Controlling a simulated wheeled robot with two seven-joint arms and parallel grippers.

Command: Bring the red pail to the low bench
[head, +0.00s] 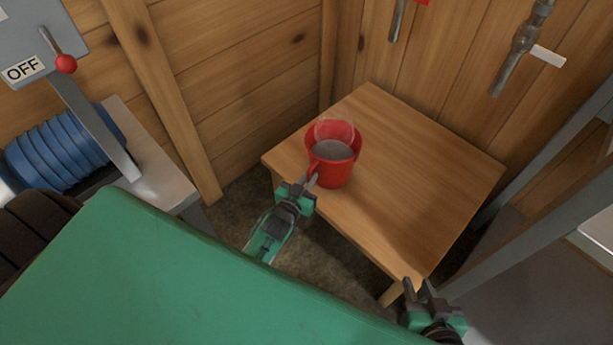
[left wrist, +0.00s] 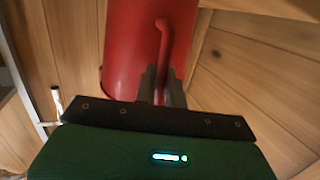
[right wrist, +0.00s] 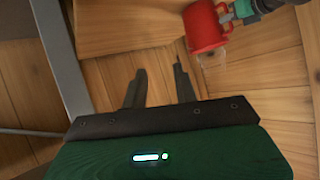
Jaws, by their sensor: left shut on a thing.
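The red pail (head: 345,172) is upright at the left part of the low bench (head: 425,185), with grey contents showing inside its rim. I cannot tell whether its base touches the bench top. My left gripper (head: 310,184) is shut on the pail's side handle, at the pail's near left side. In the left wrist view the red handle (left wrist: 163,42) runs down between the fingers, against the pail wall (left wrist: 125,55). My right gripper (head: 418,285) is open and empty near the bench's front corner. In the right wrist view the pail (right wrist: 203,28) is beyond its spread fingers (right wrist: 160,80).
A blue ribbed coil (head: 65,150) lies at the left beside a grey metal surface (head: 155,185). A red-knobbed lever (head: 66,64) is by an OFF label. Tools (head: 520,45) hang on the wooden wall. Grey metal framing stands right of the bench. The bench's right half is clear.

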